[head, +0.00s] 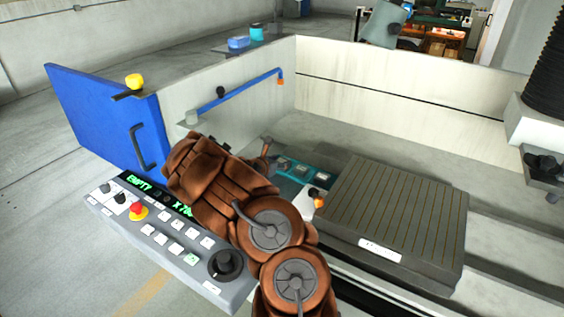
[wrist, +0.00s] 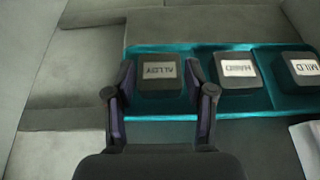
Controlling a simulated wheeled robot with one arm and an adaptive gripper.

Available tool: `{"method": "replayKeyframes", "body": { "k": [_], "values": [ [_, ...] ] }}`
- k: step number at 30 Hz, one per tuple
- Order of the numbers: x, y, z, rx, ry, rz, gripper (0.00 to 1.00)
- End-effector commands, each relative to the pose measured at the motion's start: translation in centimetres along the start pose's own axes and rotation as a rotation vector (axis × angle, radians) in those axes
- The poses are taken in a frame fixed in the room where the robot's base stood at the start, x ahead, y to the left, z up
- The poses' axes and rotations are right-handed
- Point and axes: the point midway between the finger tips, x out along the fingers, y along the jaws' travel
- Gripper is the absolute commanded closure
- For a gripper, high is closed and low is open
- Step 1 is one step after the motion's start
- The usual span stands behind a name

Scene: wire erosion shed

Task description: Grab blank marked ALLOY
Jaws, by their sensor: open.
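The blank marked ALLOY (wrist: 160,72) is a dark block with a pale label, upside down in the wrist view, in the left compartment of a teal tray (wrist: 250,108). My gripper (wrist: 160,84) is open, with one fingertip on each side of this blank in the picture. I cannot tell whether the tips are down beside it or still above it. The blanks marked HARD (wrist: 239,69) and MILD (wrist: 303,68) sit to its right in the same tray. In the head view my arm partly covers the tray, and its labels are too small to read.
A ribbed grey table block (head: 395,210) stands right of the tray. A control panel (head: 165,235) with a red button lies at front left, below an open blue door (head: 100,115). Pale tank walls (head: 400,95) rise behind. A blue pipe (head: 240,90) runs along the left wall.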

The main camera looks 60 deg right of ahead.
Motion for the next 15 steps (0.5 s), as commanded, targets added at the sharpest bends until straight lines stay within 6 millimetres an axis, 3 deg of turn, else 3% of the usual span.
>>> {"method": "replayKeyframes", "body": {
  "k": [11,15],
  "values": [
    [0.63,0.04,0.01,0.0,-0.001,0.001,0.46],
    [0.62,0.04,0.01,0.001,-0.001,0.001,0.59]
  ]
}}
